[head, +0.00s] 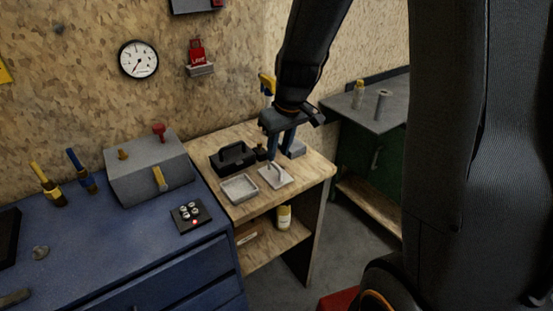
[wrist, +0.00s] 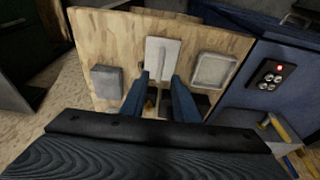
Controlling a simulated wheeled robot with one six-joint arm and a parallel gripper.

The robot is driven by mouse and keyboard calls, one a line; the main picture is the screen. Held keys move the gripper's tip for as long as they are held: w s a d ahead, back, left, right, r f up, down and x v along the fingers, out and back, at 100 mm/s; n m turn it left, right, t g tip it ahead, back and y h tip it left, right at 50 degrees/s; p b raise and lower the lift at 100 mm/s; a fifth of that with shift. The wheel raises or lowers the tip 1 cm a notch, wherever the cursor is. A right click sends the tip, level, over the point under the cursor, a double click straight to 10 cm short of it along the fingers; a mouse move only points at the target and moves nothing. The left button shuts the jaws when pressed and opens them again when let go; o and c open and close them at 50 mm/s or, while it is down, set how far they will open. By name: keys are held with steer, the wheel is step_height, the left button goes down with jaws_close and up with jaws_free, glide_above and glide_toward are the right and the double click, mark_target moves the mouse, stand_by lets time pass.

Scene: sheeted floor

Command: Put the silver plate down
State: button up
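The silver plate (head: 279,181), a flat pale square with an upright handle, lies on the wooden bench top, near its front edge. In the wrist view the plate (wrist: 162,50) shows just beyond my fingertips. My gripper (head: 279,158) points down above the plate. Its two blue fingers (wrist: 162,76) stand apart, with the thin handle between them and a visible gap around it. The gripper looks open. The fingers hide part of the handle.
On the wooden bench (head: 312,170), a shallow grey tray (head: 239,189) lies left of the plate, a black toolbox (head: 232,158) behind it, and a grey block (head: 294,149) behind right. A blue cabinet (head: 120,240) with a button box (head: 191,216) adjoins left. Bare wood lies right of the plate.

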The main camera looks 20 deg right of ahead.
steer(key=b+v, duration=0.1)
steer(key=v, duration=0.6)
steer(key=s+f+m, duration=0.1)
steer(key=s+f, duration=0.2)
steer(key=s, duration=0.4)
steer(key=s+f+m+g, duration=0.1)
steer(key=s+f+m, duration=0.1)
steer(key=s+f, duration=0.2)
steer(key=s, duration=0.2)
steer(key=shift+s+f+m+h, duration=0.25)
steer(key=shift+s+m+h, duration=0.05)
steer(key=shift+s+h, duration=0.1)
steer(key=shift+w+f+b, duration=0.1)
steer(key=shift+f+b, duration=0.8)
steer(key=shift+b, duration=0.05)
